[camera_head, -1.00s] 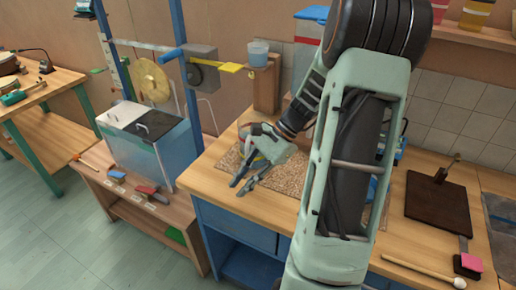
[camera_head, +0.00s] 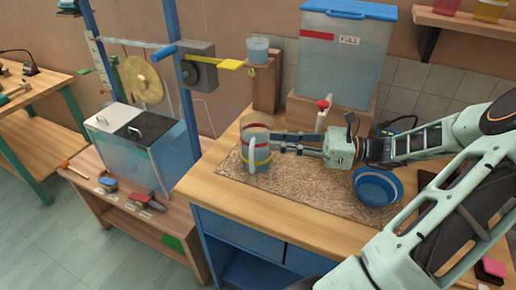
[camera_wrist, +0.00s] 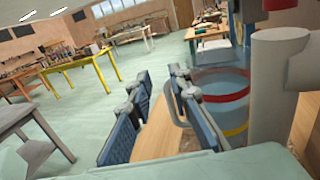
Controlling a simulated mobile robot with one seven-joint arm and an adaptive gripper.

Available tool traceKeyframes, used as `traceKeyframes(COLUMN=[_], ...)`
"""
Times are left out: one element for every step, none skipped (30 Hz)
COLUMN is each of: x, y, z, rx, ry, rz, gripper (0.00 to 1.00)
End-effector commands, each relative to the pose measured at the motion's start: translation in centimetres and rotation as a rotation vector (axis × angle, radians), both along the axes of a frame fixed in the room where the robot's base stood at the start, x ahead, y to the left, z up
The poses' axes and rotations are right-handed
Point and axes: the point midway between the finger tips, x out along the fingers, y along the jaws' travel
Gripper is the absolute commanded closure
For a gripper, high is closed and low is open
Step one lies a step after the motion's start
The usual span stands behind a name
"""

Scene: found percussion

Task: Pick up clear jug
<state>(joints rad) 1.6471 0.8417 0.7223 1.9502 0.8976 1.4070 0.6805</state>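The clear jug (camera_head: 262,153) stands upright on the speckled mat on the workbench, with a red band, a yellow band and a handle facing the front. My gripper (camera_head: 274,142) lies level just right of the jug, its fingertips pointing left at it. In the wrist view my gripper (camera_wrist: 160,92) is open, with a gap between its two blue-grey finger pads. The jug (camera_wrist: 222,90) shows there behind and right of the right finger, its handle partly covered by that finger. I cannot tell whether a fingertip touches the jug.
A blue bowl (camera_head: 376,187) sits on the mat (camera_head: 305,190) right of my gripper. A blue-lidded water tank (camera_head: 340,62) with a red-topped tap (camera_head: 322,112) stands close behind. A small cup (camera_head: 258,50) sits on a wooden post behind the jug. The mat's front is clear.

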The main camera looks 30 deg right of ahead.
Motion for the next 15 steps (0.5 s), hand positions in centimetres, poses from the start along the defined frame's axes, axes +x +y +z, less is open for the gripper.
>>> traceKeyframes(x=[0.0, 0.0, 0.0, 0.0, 0.0, 0.0, 0.0, 0.0, 0.0, 0.0, 0.0, 0.0, 0.0, 0.0, 0.1], y=[0.0, 0.0, 0.0, 0.0, 0.0, 0.0, 0.0, 0.0, 0.1, 0.0, 0.0, 0.0, 0.0, 0.0, 0.3], z=[-0.6, -1.1, -1.7, -2.3, -2.9, -3.6, -4.2, -4.8, -5.5, -6.0, -6.5, -7.0, -7.4, -7.8, -7.8], rx=[0.005, 0.005, 0.006, 0.006, 0.006, 0.006, 0.005, 0.005, 0.004, 0.004, 0.003, 0.003, 0.003, 0.001, 0.000], ry=[0.000, 0.000, 0.001, 0.001, 0.001, 0.001, 0.000, 0.000, 0.001, 0.001, 0.001, 0.000, 0.000, 0.001, 0.000], rz=[-0.001, 0.000, 0.001, 0.001, 0.000, 0.000, 0.001, 0.001, 0.000, 0.000, 0.001, 0.001, 0.000, 0.000, 0.002], gripper=[0.82, 0.82, 0.82, 0.82, 0.82, 0.82, 0.82, 0.82, 0.82, 0.82, 0.82, 0.82, 0.82, 0.82, 0.82])
